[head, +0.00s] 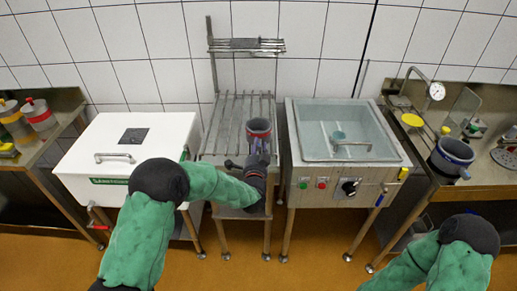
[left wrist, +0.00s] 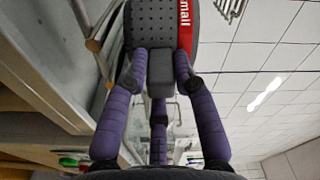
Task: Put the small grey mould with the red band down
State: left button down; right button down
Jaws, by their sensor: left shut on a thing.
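The small grey mould with the red band (head: 259,128) is over the slatted metal draining stand (head: 226,122) in the middle of the head view. My left gripper (head: 257,155) is shut on it from the near side. In the left wrist view the mould (left wrist: 152,22) shows its perforated grey wall and red band with part of a word, between the fingertips of my left gripper (left wrist: 160,62). I cannot tell whether the mould touches the slats. My right arm shows at the bottom right of the head view, but its gripper is out of frame.
A white lidded box (head: 128,150) stands left of the stand, and a steel vat (head: 297,135) with liquid stands right. A left bench holds banded moulds (head: 40,115). A right bench holds a blue-rimmed pot (head: 450,160) and a gauge (head: 436,91). Bare slats lie left of the held mould.

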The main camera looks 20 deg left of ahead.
pick_arm(q)
jog(key=shift+f, duration=0.1)
jog(key=shift+f, duration=0.1)
jog(key=c, duration=1)
grip_release()
